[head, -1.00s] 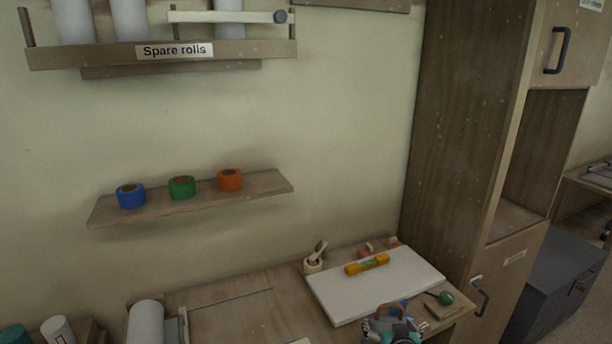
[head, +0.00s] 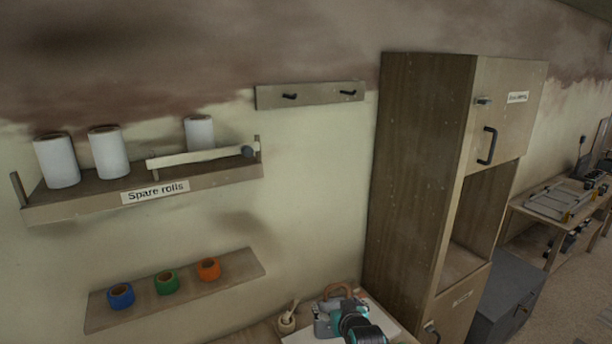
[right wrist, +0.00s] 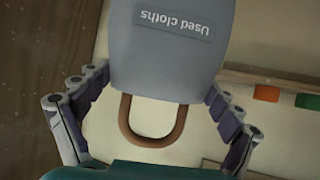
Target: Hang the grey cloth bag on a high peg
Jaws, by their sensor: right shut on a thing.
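The grey cloth bag (right wrist: 170,50) shows in the right wrist view, with a "Used cloths" label upside down in the picture and a brown loop handle (right wrist: 152,140). My right gripper (right wrist: 158,88) is shut on the bag, with fingers along both sides. In the head view, my right gripper (head: 338,318) is low at the bottom centre, and the brown loop shows above it; the bag's body is mostly hidden there. A wooden rail (head: 318,93) high on the wall carries two dark pegs, a left peg (head: 290,96) and a right peg (head: 348,92). My left gripper is out of view.
A "Spare rolls" shelf (head: 90,205) with white rolls and a projecting rod is left of the rail. A lower shelf (head: 235,270) holds blue, green and orange tape rolls. A tall wooden cabinet (head: 415,160) stands right of the rail. The wall below the rail is bare.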

